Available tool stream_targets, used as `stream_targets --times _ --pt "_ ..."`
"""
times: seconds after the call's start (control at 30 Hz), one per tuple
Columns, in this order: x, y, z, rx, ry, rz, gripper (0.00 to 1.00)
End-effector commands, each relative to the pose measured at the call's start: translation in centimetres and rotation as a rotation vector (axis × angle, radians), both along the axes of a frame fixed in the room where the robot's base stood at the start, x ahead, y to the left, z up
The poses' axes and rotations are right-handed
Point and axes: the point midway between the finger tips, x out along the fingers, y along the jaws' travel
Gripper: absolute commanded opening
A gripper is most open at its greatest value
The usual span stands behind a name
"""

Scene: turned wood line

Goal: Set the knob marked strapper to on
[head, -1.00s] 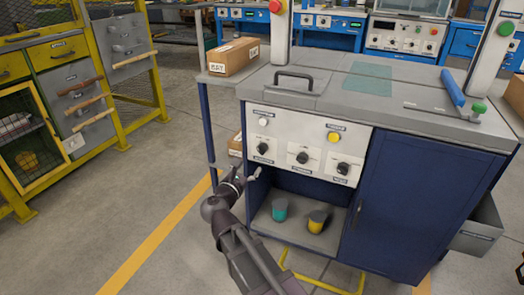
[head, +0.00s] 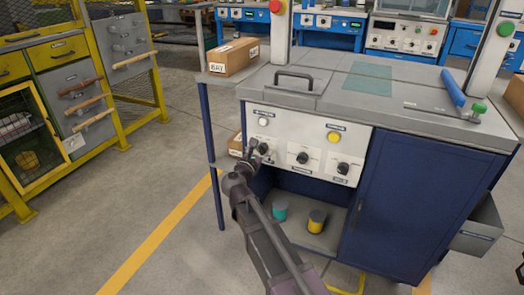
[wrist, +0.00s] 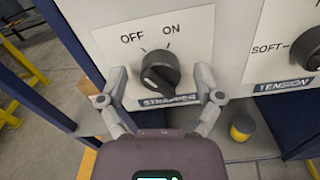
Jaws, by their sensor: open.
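The strapper knob (wrist: 160,72) is a round black knob on a white plate, with OFF at its upper left and ON at its upper right. The STRAPPER label (wrist: 168,100) sits just below it. I cannot tell surely which mark its pointer faces. My gripper (wrist: 162,82) is open, one finger on each side of the knob, with gaps visible between fingers and knob. In the head view my gripper (head: 254,154) is at the left knob of the panel and partly covers that knob's surroundings.
The tension knob (wrist: 308,48) is close on the right, and another black knob (head: 343,168) is farther right. A white button (head: 263,122) and a yellow button (head: 334,137) are above. Teal (head: 280,210) and yellow (head: 317,221) cups stand on the shelf below.

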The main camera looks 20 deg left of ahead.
Motion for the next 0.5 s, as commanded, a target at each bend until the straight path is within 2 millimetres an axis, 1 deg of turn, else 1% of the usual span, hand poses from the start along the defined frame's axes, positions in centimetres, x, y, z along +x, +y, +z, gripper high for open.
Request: stream_targets --times 0.13,0.17,0.2,0.27,0.3,0.37,0.4,0.43,0.47,0.5 --pt "-0.01 -0.02 0.0 0.0 0.0 0.0 0.84" --pt "-0.01 -0.02 0.0 0.0 0.0 0.0 0.78" --pt "-0.01 -0.02 0.0 0.0 0.0 0.0 0.66" --pt "-0.01 -0.03 0.0 0.0 0.0 0.0 0.49" --pt "-0.01 -0.03 0.01 0.0 0.0 -0.001 0.37" --pt "0.0 -0.04 0.0 0.0 0.0 -0.001 0.19" --pt "0.0 -0.04 0.0 0.0 0.0 -0.001 0.07" --pt "0.01 -0.04 0.0 0.0 0.0 -0.001 0.02" --pt "0.02 -0.04 0.0 0.0 0.0 -0.001 0.02" --pt "-0.04 -0.72 0.0 0.0 -0.001 -0.003 0.02"
